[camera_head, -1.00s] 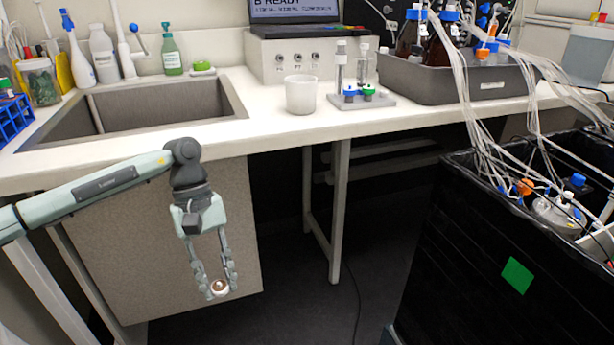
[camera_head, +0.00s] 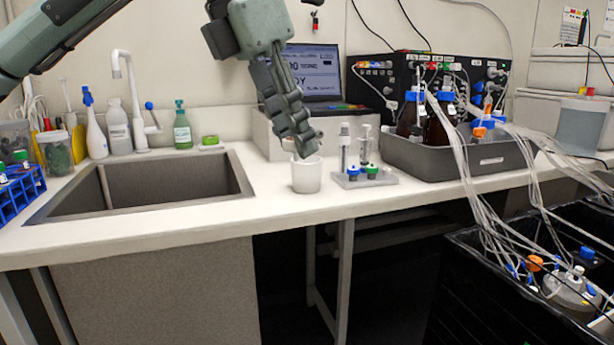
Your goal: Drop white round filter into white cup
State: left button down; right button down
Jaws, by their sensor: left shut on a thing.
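The white cup (camera_head: 307,177) stands upright on the white bench, right of the sink. My left gripper (camera_head: 307,146) reaches down from the upper left, with its fingertips just above and partly in front of the cup's rim. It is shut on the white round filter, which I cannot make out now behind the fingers. I cannot tell whether the fingertips touch the cup. My right gripper is not in view.
A small grey rack (camera_head: 363,178) with blue and green caps stands close right of the cup. A grey tray (camera_head: 455,160) with brown bottles is further right. The sink (camera_head: 175,185) lies left. A laptop (camera_head: 314,75) stands behind.

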aim_at(301, 193)
jog(key=i, duration=1)
